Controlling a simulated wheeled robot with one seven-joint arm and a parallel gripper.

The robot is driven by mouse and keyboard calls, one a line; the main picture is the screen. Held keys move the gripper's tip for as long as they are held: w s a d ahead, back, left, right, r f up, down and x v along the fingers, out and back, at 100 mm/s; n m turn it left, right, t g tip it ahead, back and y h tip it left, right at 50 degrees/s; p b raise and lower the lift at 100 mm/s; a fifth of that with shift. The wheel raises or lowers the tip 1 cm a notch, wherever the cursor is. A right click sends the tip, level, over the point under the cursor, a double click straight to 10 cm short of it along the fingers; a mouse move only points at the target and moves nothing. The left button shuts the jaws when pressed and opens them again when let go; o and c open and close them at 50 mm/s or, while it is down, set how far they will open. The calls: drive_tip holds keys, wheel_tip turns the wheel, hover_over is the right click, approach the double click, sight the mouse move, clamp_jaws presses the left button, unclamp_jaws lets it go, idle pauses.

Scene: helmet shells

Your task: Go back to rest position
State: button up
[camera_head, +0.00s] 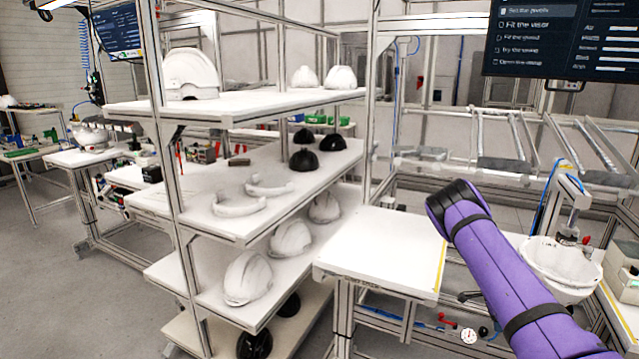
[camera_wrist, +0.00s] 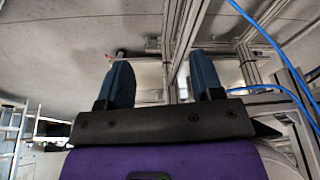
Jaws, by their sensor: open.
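My gripper (camera_wrist: 162,85) shows in the wrist view with its two blue fingers apart and nothing between them. Beyond the fingers are a grey surface and metal frame bars. In the head view my purple arm reaches up from the lower right over the white workbench, and the gripper itself cannot be made out there. A white helmet shell (camera_head: 562,262) sits upside down in a fixture at the right, just right of my arm and apart from it.
A shelf rack (camera_head: 232,104) at the left holds white and black helmet shells and white visor-like parts. The white bench top (camera_head: 385,250) left of my arm is bare. A screen (camera_head: 560,38) hangs at the upper right. Blue cables (camera_wrist: 275,50) run close to my gripper's right side.

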drive_tip(key=a+r+n+t+y, duration=0.1)
drive_tip(key=a+r, duration=0.2)
drive_tip(key=r, duration=0.4)
drive_tip(key=w+a+r+n+y, duration=0.1)
drive_tip(key=a+r, duration=0.2)
drive_tip(key=r, duration=0.4)
drive_tip(key=a+r+n+t, duration=0.1)
drive_tip(key=a+r+n, duration=0.1)
drive_tip(key=a+r, duration=0.35)
drive_tip(key=s+a+r+n+t+y, duration=0.1)
drive_tip(key=s+a+r+n, duration=0.2)
drive_tip(key=r, duration=0.7)
drive_tip(key=s+a+r+n+y, duration=0.15)
drive_tip(key=s+a+r, duration=0.35)
drive_tip(key=r, duration=0.5)
drive_tip(key=s+a+r+n, duration=0.4)
drive_tip(key=s+a+r, duration=0.25)
drive_tip(key=r, duration=0.25)
drive_tip(key=s+a+r+n+t, duration=0.1)
drive_tip(key=s+a+r+n, duration=0.2)
drive_tip(key=s, duration=0.9)
drive_tip(key=s+a+r+n+t+h, duration=0.1)
drive_tip(key=s+n, duration=0.5)
drive_tip(key=s, duration=0.7)
drive_tip(key=a+r+t, duration=0.1)
drive_tip(key=a+r, duration=0.1)
drive_tip(key=a, duration=0.1)
drive_tip(key=shift+s+a+r, duration=0.15)
drive_tip(key=shift+s+a, duration=0.05)
drive_tip(key=shift+a, duration=0.1)
